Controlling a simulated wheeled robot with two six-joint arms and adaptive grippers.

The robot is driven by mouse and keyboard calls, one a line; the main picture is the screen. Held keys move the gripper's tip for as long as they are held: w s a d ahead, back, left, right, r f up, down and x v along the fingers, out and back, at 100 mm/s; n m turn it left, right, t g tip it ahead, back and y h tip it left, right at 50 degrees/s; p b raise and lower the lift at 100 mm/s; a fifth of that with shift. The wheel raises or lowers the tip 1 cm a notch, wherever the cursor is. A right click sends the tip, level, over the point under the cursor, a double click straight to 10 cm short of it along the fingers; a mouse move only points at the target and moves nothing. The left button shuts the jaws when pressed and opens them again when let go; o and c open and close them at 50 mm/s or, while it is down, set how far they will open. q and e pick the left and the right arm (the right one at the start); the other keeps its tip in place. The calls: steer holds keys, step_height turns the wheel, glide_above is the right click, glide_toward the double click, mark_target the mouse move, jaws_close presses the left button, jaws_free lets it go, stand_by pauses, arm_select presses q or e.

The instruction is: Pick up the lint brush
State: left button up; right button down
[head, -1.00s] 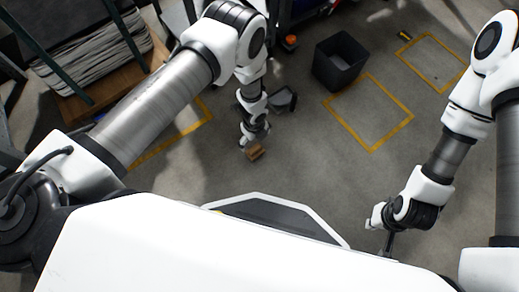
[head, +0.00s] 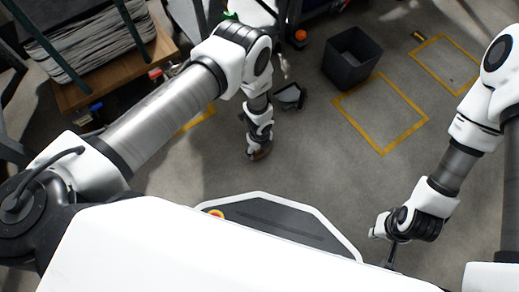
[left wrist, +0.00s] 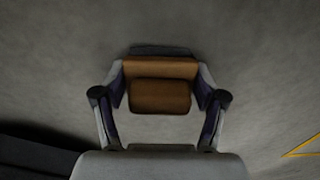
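The lint brush (left wrist: 160,96) is a brown block with a dark strip along its far side, seen between the fingers in the left wrist view. My left gripper (left wrist: 160,84) has one finger on each side of it, with no clear gap showing; I cannot tell whether they grip it or only straddle it. In the head view my left gripper (head: 260,151) points down at the floor and hides most of the brush. My right gripper (head: 391,254) hangs at the lower right, partly hidden by my white body; its fingers are not clear.
A black bin (head: 352,59) stands on the floor behind, by yellow floor markings (head: 382,112). A dark dustpan-like object (head: 290,97) lies just beyond my left gripper. Grey floor between the arms is clear.

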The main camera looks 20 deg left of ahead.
arm_select(q)
steer(key=c, duration=0.4)
steer(key=shift+o, duration=0.2)
steer(key=shift+r, duration=0.15)
arm_select(e)
steer(key=shift+r, duration=0.1)
